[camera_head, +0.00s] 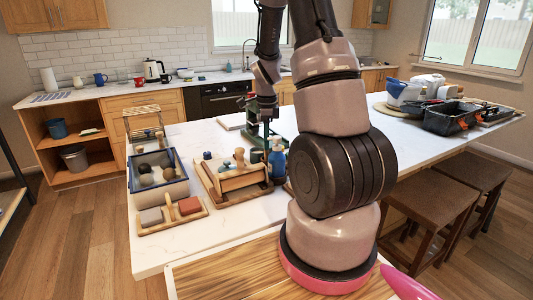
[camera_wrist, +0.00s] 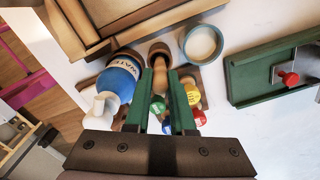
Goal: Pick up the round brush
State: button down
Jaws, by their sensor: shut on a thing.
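In the wrist view, the round brush (camera_wrist: 158,52), with a dark brown round end and a tan wooden handle, stands between the two green fingers of my gripper (camera_wrist: 161,76). The fingers are shut on its handle. The lower part of the brush is hidden by the fingers. In the head view, my gripper (camera_head: 267,128) points down over the island, behind the blue water bottle; I cannot make out the brush there.
A blue water bottle (camera_wrist: 119,78) stands close left of the brush, a cup (camera_wrist: 201,43) close right. Small colour-capped bottles (camera_wrist: 192,96) crowd below. A green tool with a red knob (camera_wrist: 287,77) is at right. A wooden tool box (camera_head: 232,180) stands left on the island.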

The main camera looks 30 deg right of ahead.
jog(key=shift+r, duration=0.1)
notch_tip(320, 180, up, 17)
dwell(0.8)
